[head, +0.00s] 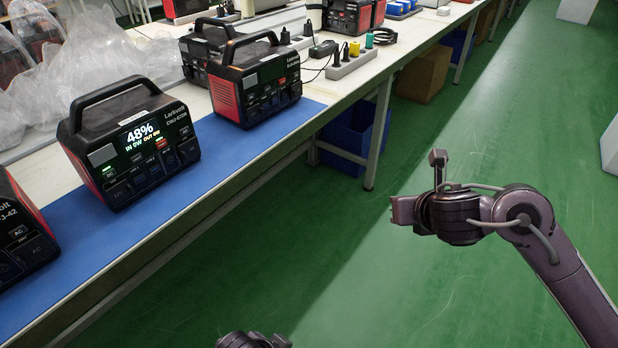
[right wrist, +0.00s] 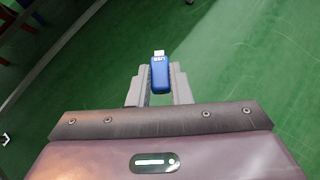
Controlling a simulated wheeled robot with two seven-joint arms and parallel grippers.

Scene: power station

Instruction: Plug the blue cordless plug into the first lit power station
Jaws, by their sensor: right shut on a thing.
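The blue plug (right wrist: 160,76) shows in the right wrist view with white letters and a metal tip facing away from my wrist. My right gripper (right wrist: 160,88) is shut on it, one finger on each side. In the head view my right gripper (head: 414,184) hangs over the green floor, well right of the table; the plug cannot be made out there. The lit power station (head: 140,145) stands on the blue mat, with "48%" on its screen and sockets on its front. Only a dark part of my left arm shows at the bottom edge; its gripper is out of view.
On the blue mat (head: 110,262), an unlit power station (head: 258,85) stands behind the lit one and another (head: 22,238) is cut off at left. Power strips (head: 350,62), cables and clear plastic bags (head: 95,45) lie on the table. The floor beside the table is open.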

